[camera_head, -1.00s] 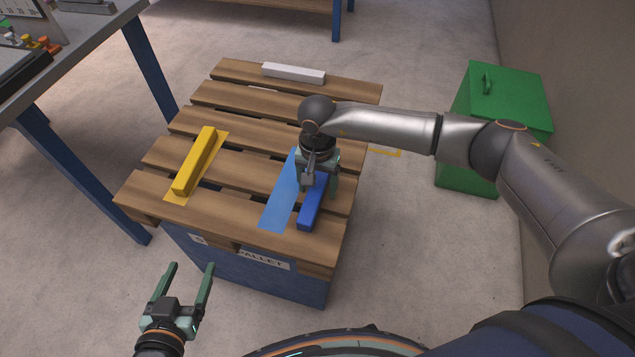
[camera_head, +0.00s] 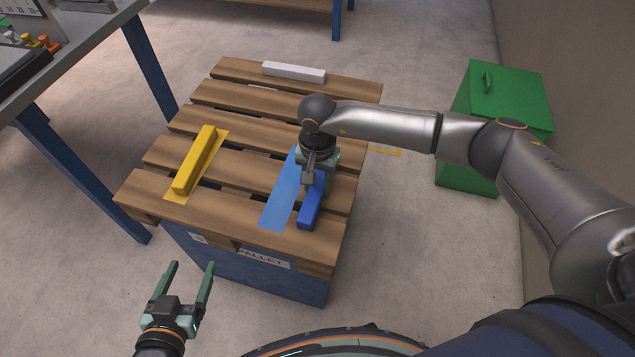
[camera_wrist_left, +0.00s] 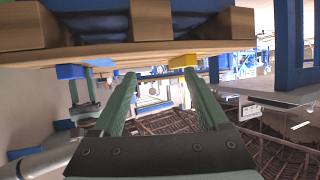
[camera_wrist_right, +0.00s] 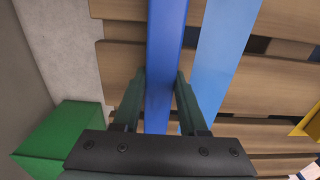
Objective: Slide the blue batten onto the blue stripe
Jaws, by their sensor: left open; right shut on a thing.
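The blue batten (camera_head: 310,208) lies on the wooden pallet, just right of the light blue stripe (camera_head: 280,200) and roughly along it. In the right wrist view the batten (camera_wrist_right: 165,50) runs between the fingers of my right gripper (camera_wrist_right: 160,95), with the stripe (camera_wrist_right: 225,50) beside it and a strip of bare wood between them. In the head view my right gripper (camera_head: 315,185) is over the batten's far part, shut on it, and hides that part. My left gripper (camera_head: 190,275) is open and empty in front of the pallet; its fingers also show in the left wrist view (camera_wrist_left: 162,100).
The slatted pallet (camera_head: 240,222) stands on a blue base. A yellow batten (camera_head: 195,160) lies on a yellow stripe at left, and a white batten (camera_head: 293,73) at the far edge. A green box (camera_head: 500,110) stands at right, a workbench (camera_head: 95,50) at left.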

